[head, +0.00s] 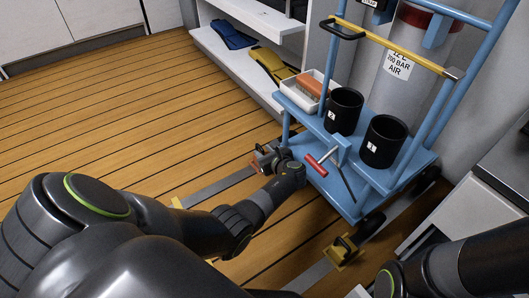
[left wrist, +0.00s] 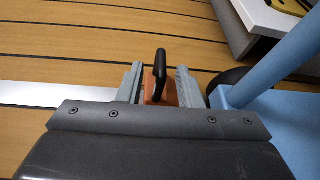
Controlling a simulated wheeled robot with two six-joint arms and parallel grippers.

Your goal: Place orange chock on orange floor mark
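The orange chock (left wrist: 149,88) has an upright black handle (left wrist: 160,72). In the left wrist view it sits between the two grey fingers of my left gripper (left wrist: 160,92), with no clear gap on either side. In the head view my left gripper (head: 264,158) is low, beside the near left corner of the blue cart. A small bit of orange shows at its fingertips there; the rest is hidden. I cannot tell whether the chock touches the floor. I cannot make out an orange floor mark. My right gripper is out of view; only its arm shows at lower right.
The blue cart (head: 378,186) carries two black cups (head: 344,112), a white tray and a gas cylinder. A yellow chock (head: 343,250) stands by its front wheel. A grey strip (head: 220,186) runs along the floor. Open wooden floor (head: 110,120) lies to the left; shelves stand behind.

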